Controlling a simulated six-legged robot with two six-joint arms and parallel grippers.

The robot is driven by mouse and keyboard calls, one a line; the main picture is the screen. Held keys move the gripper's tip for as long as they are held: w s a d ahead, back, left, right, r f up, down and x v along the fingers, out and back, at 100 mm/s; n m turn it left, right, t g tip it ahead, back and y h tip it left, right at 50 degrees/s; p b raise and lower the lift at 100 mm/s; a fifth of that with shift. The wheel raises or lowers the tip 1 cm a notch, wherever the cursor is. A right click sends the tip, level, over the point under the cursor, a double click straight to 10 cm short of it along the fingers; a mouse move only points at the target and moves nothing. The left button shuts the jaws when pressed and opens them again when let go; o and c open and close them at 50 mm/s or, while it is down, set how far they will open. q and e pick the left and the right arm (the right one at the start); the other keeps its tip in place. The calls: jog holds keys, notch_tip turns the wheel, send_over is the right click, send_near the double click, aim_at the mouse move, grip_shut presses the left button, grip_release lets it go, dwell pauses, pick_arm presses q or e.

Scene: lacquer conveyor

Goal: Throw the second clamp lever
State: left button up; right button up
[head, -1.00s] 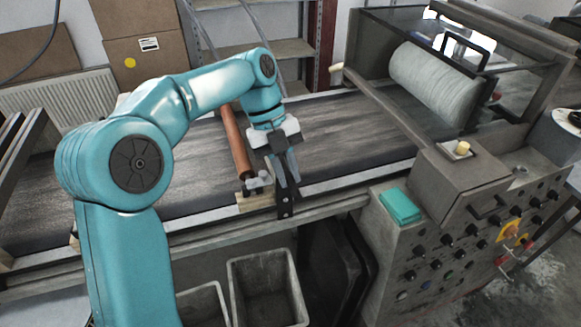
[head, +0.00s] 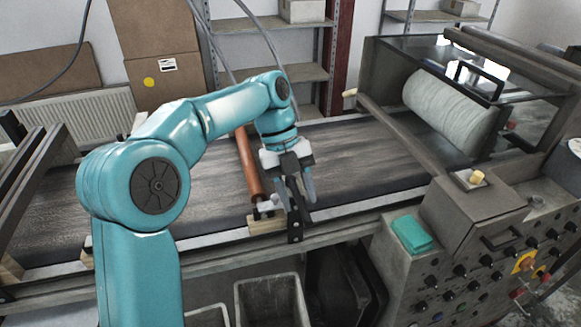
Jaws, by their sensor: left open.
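My left gripper (head: 297,197) hangs fingers down over the near edge of the conveyor, with its two fingers apart and nothing seen between them. A dark upright bracket-like piece (head: 296,228), which may be part of a clamp lever, stands at the near rail just below the fingers. I cannot tell whether a finger touches it. A small metal clamp part (head: 265,208) sits on a pale wooden block (head: 263,224) to its left, at the near end of the copper-coloured roller (head: 248,168). No second lever can be told apart clearly. My right gripper is not in view.
The dark conveyor belt (head: 365,152) is clear right of the gripper. A bar with a pale end (head: 350,93) crosses it farther right. A control box (head: 470,215) with knobs and a teal pad (head: 411,233) stands at right. A grey bin (head: 270,300) is below.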

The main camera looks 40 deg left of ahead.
pick_arm(q)
jog(key=p+v, duration=0.6)
jog(key=v, duration=0.9)
jog(key=shift+a+r+p, duration=0.15)
jog(key=shift+r+p, duration=0.15)
jog(key=shift+p, duration=0.1)
jog(key=shift+f, duration=0.1)
